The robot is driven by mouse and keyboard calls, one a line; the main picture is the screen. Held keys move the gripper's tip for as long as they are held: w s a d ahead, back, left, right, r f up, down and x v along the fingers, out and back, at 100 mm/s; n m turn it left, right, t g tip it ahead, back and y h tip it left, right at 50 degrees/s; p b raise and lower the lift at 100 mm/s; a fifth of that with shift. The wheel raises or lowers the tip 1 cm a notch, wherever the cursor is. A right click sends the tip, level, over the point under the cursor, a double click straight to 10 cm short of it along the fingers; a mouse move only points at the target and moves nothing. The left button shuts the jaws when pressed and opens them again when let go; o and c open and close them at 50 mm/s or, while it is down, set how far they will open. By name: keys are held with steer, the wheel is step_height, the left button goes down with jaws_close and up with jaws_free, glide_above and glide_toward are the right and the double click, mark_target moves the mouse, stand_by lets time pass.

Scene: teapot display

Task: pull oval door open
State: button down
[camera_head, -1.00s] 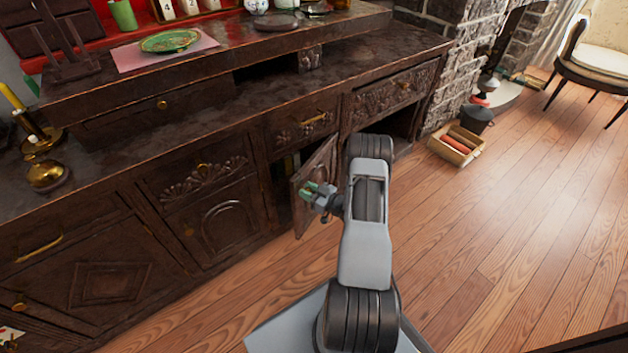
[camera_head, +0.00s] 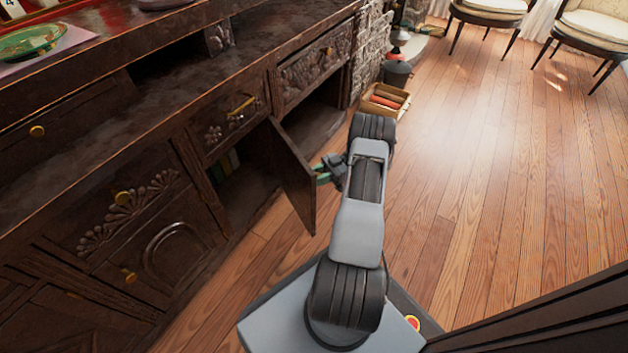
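A dark wooden cabinet door (camera_head: 288,176) stands swung out from the sideboard, showing its plain inner face. Its front face is turned away, so an oval on it cannot be seen. My gripper (camera_head: 322,177) is at the far right side of this door, near its free edge. The green fingertips are partly hidden by the door edge, and I cannot tell whether they are shut on anything or touching the door.
The opened compartment (camera_head: 240,190) holds some upright, book-like items. A closed door with an arched carving (camera_head: 175,250) is to the left. A wooden box (camera_head: 385,99) and a dark bucket (camera_head: 397,73) stand by the stone fireplace. The floor (camera_head: 480,180) to the right is clear.

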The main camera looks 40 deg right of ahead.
steer(key=shift+d+n+g, duration=0.3)
steer(key=shift+g, duration=0.2)
steer(key=c, duration=0.8)
jaws_free()
steer(key=shift+c, duration=0.2)
